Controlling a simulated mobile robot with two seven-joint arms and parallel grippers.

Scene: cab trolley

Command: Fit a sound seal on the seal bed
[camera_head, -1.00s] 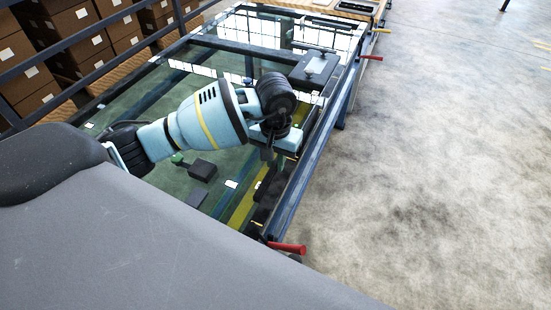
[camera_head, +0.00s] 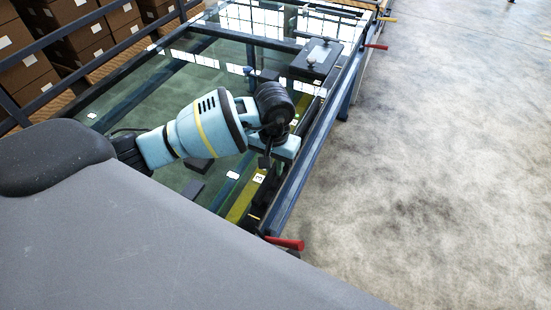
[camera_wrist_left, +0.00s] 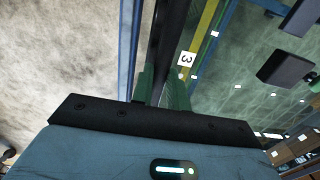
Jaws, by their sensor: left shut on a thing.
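My left gripper (camera_head: 266,160) points down over the right edge of the glass-topped trolley, close to the blue side rail. In the left wrist view its two green fingers (camera_wrist_left: 160,88) are closed on a long, thin black strip (camera_wrist_left: 161,45), which looks like a seal. The strip runs away from the fingers, beside the blue rail. A tag marked 3 (camera_head: 258,178) lies by the gripper, and shows in the wrist view too (camera_wrist_left: 187,58). A yellow strip (camera_head: 239,207) runs alongside. I cannot tell which surface is the seal bed or whether the seal touches it. My right gripper is out of view.
A dark plate with knobs (camera_head: 316,59) sits at the far right of the trolley. Red handles (camera_head: 287,243) stick out from the blue side rail (camera_head: 303,180). Dark blocks (camera_head: 194,190) lie near the arm. Boxes (camera_head: 75,45) stand behind rails at left. The floor at right is clear.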

